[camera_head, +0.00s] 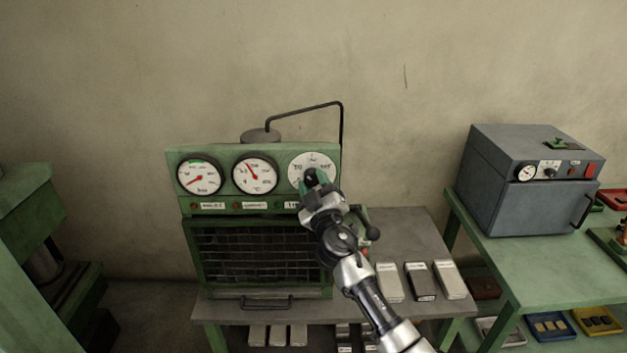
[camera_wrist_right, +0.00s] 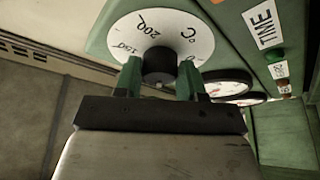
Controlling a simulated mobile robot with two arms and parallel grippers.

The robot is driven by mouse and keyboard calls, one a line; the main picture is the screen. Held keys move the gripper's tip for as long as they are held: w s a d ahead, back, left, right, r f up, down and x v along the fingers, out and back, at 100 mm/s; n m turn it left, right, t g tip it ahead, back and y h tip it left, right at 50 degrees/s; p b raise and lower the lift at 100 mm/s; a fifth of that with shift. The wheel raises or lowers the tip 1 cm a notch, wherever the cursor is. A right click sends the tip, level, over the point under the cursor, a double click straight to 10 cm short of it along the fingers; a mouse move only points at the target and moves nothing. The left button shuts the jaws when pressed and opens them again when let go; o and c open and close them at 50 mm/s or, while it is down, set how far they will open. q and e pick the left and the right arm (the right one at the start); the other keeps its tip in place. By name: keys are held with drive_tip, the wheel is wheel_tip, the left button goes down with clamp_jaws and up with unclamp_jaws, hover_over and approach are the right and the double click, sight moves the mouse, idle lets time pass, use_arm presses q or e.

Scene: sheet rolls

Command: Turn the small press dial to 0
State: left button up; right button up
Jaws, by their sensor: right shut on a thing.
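The small green press (camera_head: 253,151) stands on a table, with two round gauges and a white dial (camera_head: 314,158) on its front panel. In the right wrist view the dial plate (camera_wrist_right: 140,28) shows 200, 150 and °C; other marks are partly hidden. My right gripper (camera_head: 313,182) reaches up to the dial. Its green fingers are shut on the black dial knob (camera_wrist_right: 159,63), one on each side. The knob's pointer cannot be made out, so its setting is unclear. My left gripper is not in view.
The left gauge (camera_head: 200,176) and middle gauge (camera_head: 254,174) sit beside the dial. Several metal blocks (camera_head: 420,281) lie on the grey table right of my arm. A grey oven-like box (camera_head: 522,183) stands on a green table at right. A bent black pipe (camera_head: 341,125) rises behind the press.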

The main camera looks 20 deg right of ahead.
drive_tip(key=n, duration=0.1)
drive_tip(key=n+y+p, duration=0.1)
drive_tip(key=n+p, duration=0.1)
drive_tip(key=shift+d+r+n+g+y, duration=0.1)
drive_tip(key=shift+r+n+g+y, duration=0.2)
drive_tip(key=shift+n+g, duration=0.1)
drive_tip(key=shift+n+g+y, duration=0.3)
drive_tip(key=shift+n, duration=0.7)
drive_tip(key=n+g, duration=0.1)
drive_tip(key=n, duration=0.1)
drive_tip(key=n+g, duration=0.1)
drive_tip(key=n, duration=0.2)
drive_tip(key=shift+d+n+y+p, duration=0.1)
drive_tip(key=shift+n+y+p, duration=0.2)
drive_tip(key=shift+y+p, duration=0.1)
drive_tip(key=n+g+h, duration=0.1)
drive_tip(key=n+g, duration=0.1)
drive_tip(key=n, duration=0.3)
drive_tip(key=shift+r, duration=0.1)
drive_tip(key=shift+s, duration=0.1)
drive_tip(key=o, duration=0.9)
